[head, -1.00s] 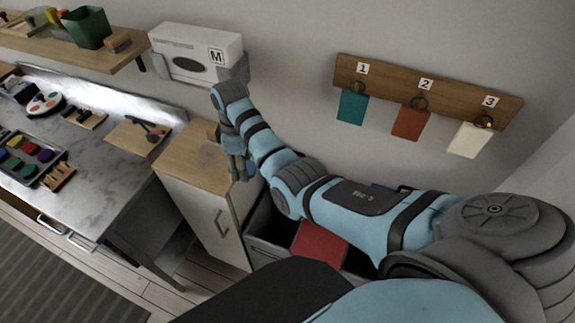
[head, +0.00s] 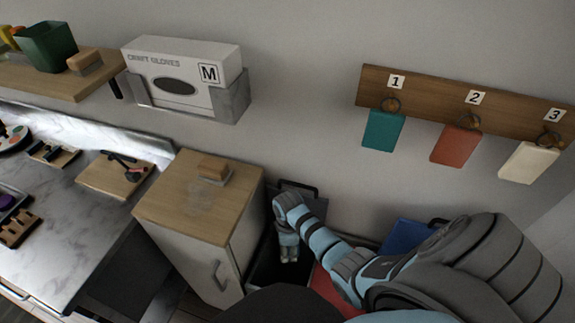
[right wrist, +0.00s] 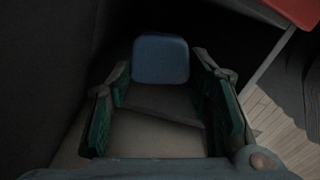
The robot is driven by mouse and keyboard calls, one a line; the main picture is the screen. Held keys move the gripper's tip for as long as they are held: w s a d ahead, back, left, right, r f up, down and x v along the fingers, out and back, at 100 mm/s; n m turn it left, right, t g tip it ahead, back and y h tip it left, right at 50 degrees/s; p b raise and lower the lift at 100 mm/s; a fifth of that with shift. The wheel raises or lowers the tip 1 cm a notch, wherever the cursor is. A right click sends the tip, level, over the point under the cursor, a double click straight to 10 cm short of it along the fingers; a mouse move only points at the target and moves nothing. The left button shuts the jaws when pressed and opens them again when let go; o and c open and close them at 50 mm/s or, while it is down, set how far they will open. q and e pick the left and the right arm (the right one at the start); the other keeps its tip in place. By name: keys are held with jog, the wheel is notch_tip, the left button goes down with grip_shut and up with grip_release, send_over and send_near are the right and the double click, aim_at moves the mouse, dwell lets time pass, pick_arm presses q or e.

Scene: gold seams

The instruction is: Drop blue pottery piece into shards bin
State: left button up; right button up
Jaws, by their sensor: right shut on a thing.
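My right gripper (head: 289,257) reaches down into the mouth of a dark open bin (head: 262,277) beside the wooden-topped cabinet. In the right wrist view, my right gripper (right wrist: 165,80) is shut on the blue pottery piece (right wrist: 160,58), which shows between its fingertips. Dark bin walls (right wrist: 45,70) surround the gripper there. In the head view the piece itself is hidden. No label on the bin is readable. My left gripper is not in view.
A red-lidded bin (head: 328,285) and a blue-lidded bin (head: 405,236) stand to the right. The cabinet (head: 235,200) stands close on the left, with a brush or block (head: 214,170) on top. Tags hang from a wall rack (head: 460,100).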

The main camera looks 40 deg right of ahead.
jog(key=shift+w+a+r, duration=0.1)
jog(key=o, duration=1.2)
jog(key=shift+o, duration=0.2)
jog(key=shift+r, duration=0.1)
notch_tip(320, 180, up, 12)
